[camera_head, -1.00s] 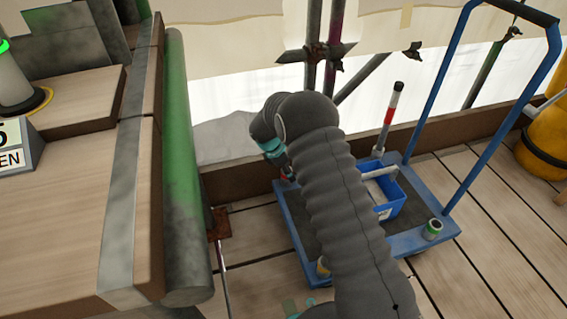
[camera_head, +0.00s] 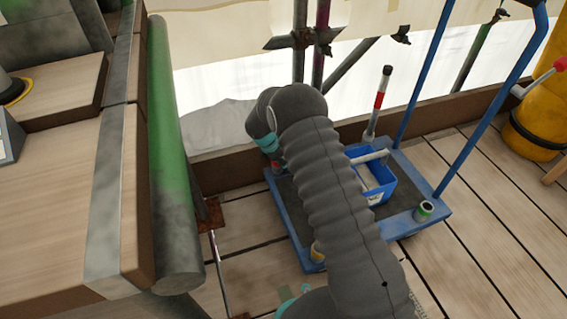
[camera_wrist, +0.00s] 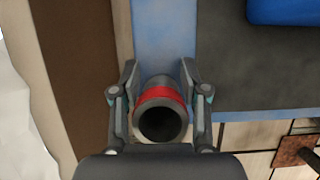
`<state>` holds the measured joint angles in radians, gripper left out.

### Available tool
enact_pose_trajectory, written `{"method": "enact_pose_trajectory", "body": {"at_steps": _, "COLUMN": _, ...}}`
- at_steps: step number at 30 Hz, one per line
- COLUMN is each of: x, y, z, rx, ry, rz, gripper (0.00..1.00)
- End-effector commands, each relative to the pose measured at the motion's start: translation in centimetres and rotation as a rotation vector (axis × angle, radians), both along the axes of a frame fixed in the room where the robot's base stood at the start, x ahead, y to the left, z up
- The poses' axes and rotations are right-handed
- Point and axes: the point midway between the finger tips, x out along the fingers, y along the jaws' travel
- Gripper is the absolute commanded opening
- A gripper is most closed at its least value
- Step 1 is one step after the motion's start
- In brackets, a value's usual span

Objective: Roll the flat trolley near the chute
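The flat trolley (camera_head: 407,220) has a blue frame, a dark deck and a tall blue push handle (camera_head: 467,155) at its right end. It stands on the plank floor; my arm hides part of it. A red-banded grey corner socket (camera_wrist: 160,94) stands at its far left corner, next to the blue edge (camera_wrist: 163,35) in the wrist view. My gripper (camera_wrist: 160,88) has one finger on each side of this socket, close against it, and looks shut on it. In the head view my gripper is mostly hidden behind my arm. I cannot identify a chute.
A blue bin (camera_head: 372,178) and a red-and-white post (camera_head: 379,98) are on the trolley. Scaffold poles (camera_head: 322,40) and a wooden kickboard (camera_head: 225,166) stand behind. A green-grey cylinder (camera_head: 170,150) edges the left bench. A yellow cylinder (camera_head: 540,118) stands right. Planks are clear front right.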

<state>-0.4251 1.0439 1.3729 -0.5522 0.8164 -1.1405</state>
Motion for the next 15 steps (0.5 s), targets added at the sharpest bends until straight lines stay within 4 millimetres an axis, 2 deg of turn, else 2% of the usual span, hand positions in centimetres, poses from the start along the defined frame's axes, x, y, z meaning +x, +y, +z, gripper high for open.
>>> {"method": "enact_pose_trajectory", "body": {"at_steps": 7, "x": 0.1, "y": -0.3, "z": 0.0, "rx": 0.0, "ry": 0.0, "rz": -0.001, "gripper": 0.0}}
{"method": "enact_pose_trajectory", "body": {"at_steps": 15, "x": 1.0, "y": -2.4, "z": 0.0, "rx": -0.001, "ry": 0.001, "rz": -0.002, "gripper": 0.0}}
